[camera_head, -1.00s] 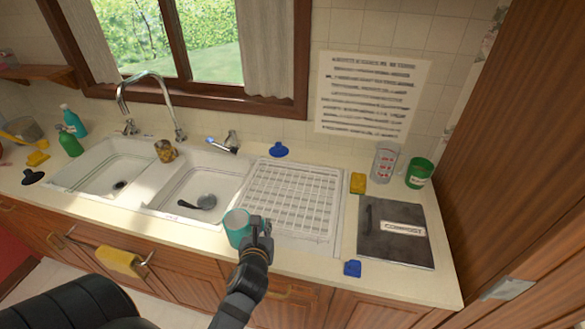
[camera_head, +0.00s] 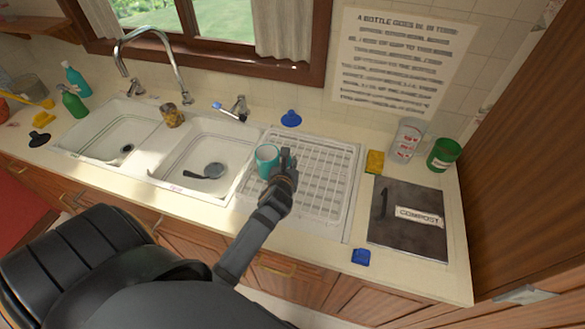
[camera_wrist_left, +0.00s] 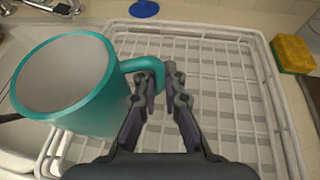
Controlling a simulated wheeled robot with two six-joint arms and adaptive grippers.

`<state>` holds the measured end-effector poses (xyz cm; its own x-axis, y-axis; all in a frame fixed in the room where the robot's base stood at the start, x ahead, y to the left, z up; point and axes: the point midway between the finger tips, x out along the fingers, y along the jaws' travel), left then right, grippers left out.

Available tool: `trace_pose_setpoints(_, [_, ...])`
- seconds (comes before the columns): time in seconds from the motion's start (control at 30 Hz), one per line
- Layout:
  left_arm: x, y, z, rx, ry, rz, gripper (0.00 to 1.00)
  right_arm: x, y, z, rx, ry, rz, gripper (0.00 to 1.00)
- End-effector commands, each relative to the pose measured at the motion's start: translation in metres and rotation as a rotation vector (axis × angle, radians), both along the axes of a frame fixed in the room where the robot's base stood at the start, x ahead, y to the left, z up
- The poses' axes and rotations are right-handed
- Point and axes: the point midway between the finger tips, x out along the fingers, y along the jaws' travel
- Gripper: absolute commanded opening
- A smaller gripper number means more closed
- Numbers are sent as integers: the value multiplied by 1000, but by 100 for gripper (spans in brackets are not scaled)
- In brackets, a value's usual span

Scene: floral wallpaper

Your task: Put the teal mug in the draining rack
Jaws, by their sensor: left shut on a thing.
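The teal mug (camera_head: 266,158) has a pale inside and is upright, at the left edge of the rack in the head view. In the left wrist view the mug (camera_wrist_left: 85,95) is at the left, its handle reaching between my fingers. My left gripper (camera_head: 285,165) is shut on the handle; its fingers also show in the left wrist view (camera_wrist_left: 162,90). The white draining rack (camera_head: 325,190) lies under and to the right of the gripper, with its bars bare. I cannot tell whether the mug touches the rack. My right gripper is not in view.
The double sink (camera_head: 190,175) is left of the rack, with a dark ladle in the near basin. Right of the rack are a yellow sponge (camera_head: 375,162), a compost box (camera_head: 408,218), a green cup (camera_head: 443,155) and a blue object (camera_head: 361,257). A faucet (camera_head: 150,35) stands behind.

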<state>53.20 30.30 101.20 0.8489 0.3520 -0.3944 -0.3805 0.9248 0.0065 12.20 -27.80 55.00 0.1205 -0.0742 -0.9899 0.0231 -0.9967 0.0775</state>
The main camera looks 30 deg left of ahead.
Motion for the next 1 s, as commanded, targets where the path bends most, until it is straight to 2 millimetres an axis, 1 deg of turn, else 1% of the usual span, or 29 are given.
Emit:
trace_pose_setpoints(0.03, [7,1,-6,0,-2,-1,0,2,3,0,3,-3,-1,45])
trace_pose_setpoints(0.13, [13,2,-15,2,-1,0,0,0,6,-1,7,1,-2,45])
trace_pose_setpoints(0.27, [15,2,-17,0,-4,-1,0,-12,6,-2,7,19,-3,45])
trace_pose_setpoints(0.33, [19,2,-22,1,-3,-1,0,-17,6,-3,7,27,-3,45])
trace_pose_setpoints(0.5, [19,2,-49,1,-1,-1,0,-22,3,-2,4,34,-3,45])
trace_pose_setpoints(0.6, [19,2,-53,1,-2,-2,0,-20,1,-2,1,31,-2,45])
trace_pose_setpoints(0.8, [19,2,-53,0,-3,-2,0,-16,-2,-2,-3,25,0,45])
trace_pose_setpoints(0.9, [19,2,-56,0,-2,-2,0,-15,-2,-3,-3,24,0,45])
trace_pose_setpoints(0.93, [19,2,-56,-1,-2,-1,12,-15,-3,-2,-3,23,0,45])
trace_pose_setpoints(1.0, [19,2,-56,-1,-1,-1,22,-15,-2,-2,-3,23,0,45])
